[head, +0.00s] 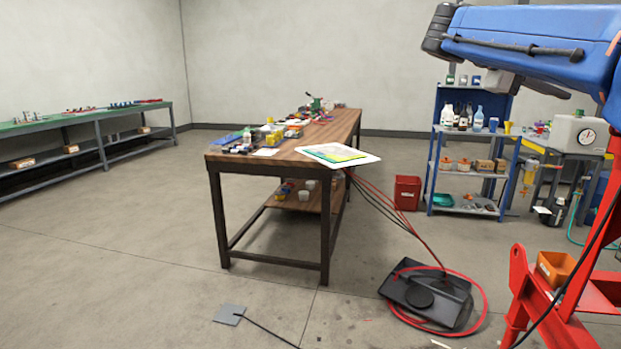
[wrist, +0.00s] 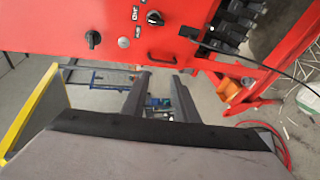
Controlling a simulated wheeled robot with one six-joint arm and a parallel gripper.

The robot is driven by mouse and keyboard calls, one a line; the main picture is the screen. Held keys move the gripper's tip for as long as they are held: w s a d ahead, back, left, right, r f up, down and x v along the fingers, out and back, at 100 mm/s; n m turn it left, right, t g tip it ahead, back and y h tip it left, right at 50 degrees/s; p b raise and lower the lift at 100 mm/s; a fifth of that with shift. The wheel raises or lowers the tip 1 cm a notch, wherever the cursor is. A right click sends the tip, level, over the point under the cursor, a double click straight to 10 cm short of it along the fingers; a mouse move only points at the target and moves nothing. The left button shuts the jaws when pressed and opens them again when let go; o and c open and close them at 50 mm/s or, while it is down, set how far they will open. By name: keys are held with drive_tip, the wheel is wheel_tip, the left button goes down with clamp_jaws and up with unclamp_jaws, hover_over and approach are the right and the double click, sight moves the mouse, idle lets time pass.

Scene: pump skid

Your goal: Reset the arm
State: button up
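My gripper (wrist: 160,88) shows in the wrist view as two dark fingers pointing away from the camera. The fingers stand apart, with a clear gap between them. Nothing is held; the small blue and grey shapes seen through the gap are farther off. My blue arm (head: 530,45) is raised across the top right of the head view. I cannot clearly make out the fingers in the head view.
A wooden table (head: 285,160) with many small items stands mid-room. A blue shelf (head: 432,165) and a red bin (head: 407,192) stand behind it to the right. A black pan (head: 420,315) with a red hose lies on the floor. The left floor is mostly open.

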drive_tip(key=s+a+f+t+y, duration=0.1)
drive_tip(key=s+a+f+y, duration=0.4)
drive_tip(key=f, duration=1)
drive_tip(key=s+a+f+t+y, duration=0.2)
drive_tip(key=s+a+f, duration=0.6)
drive_tip(key=f, duration=0.8)
drive_tip(key=s+a+f+t+y, duration=0.1)
drive_tip(key=s+a+f+y, duration=0.6)
drive_tip(key=f, duration=0.9)
drive_tip(key=shift+s+a+m+t+y, duration=0.3)
drive_tip(key=shift+s+a+m+t, duration=0.1)
drive_tip(key=shift+s, duration=0.7)
drive_tip(key=shift+d+r, duration=0.15)
drive_tip(key=shift+r, duration=0.05)
